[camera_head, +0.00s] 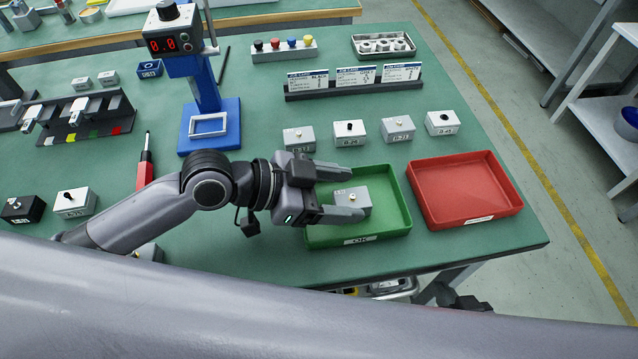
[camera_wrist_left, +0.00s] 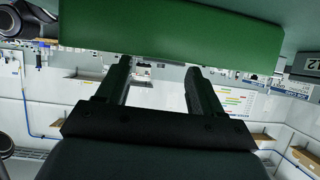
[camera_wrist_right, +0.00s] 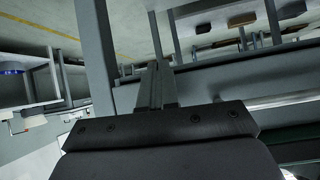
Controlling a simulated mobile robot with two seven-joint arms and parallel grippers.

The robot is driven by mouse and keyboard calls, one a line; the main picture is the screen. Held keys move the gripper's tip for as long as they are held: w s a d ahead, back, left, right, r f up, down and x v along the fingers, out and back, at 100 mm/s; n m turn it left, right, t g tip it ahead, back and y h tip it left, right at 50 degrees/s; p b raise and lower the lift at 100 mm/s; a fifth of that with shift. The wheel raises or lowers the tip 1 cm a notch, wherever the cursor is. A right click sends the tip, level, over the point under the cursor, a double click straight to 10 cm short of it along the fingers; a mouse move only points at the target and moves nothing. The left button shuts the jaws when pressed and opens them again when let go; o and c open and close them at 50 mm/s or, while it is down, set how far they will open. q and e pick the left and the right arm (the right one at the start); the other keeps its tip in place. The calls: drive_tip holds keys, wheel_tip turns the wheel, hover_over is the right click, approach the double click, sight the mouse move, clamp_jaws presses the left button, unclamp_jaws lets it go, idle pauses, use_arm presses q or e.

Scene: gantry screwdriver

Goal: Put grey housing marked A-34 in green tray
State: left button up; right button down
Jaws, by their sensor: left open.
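A grey housing (camera_head: 352,199) with a light knob on top is inside the green tray (camera_head: 392,229), near its middle. Its marking is too small to read. The tray's front label reads OK. My left gripper (camera_head: 355,191) is open over the tray, with one finger on the far side of the housing and one on the near side. In the left wrist view the spread fingers (camera_wrist_left: 158,85) show below the green tray wall (camera_wrist_left: 175,30); the housing cannot be made out there. My right gripper (camera_wrist_right: 156,85) shows only in the right wrist view, fingers together and empty, away from the trays.
A red tray (camera_head: 465,187) stands empty to the right of the green one. Several grey housings, one with a black knob (camera_head: 349,132), stand in a row behind the trays. Job cards (camera_head: 355,80) stand farther back. A red screwdriver (camera_head: 145,170) and blue stand (camera_head: 210,125) are left.

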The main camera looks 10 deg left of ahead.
use_arm(q)
drive_tip(key=shift+r, duration=0.15)
drive_tip(key=shift+a+r, duration=0.1)
drive_tip(key=shift+a, duration=0.05)
drive_tip(key=v, duration=1.1)
drive_tip(key=shift+a+r, duration=0.2)
drive_tip(key=shift+a, duration=0.05)
drive_tip(key=shift+s, duration=0.15)
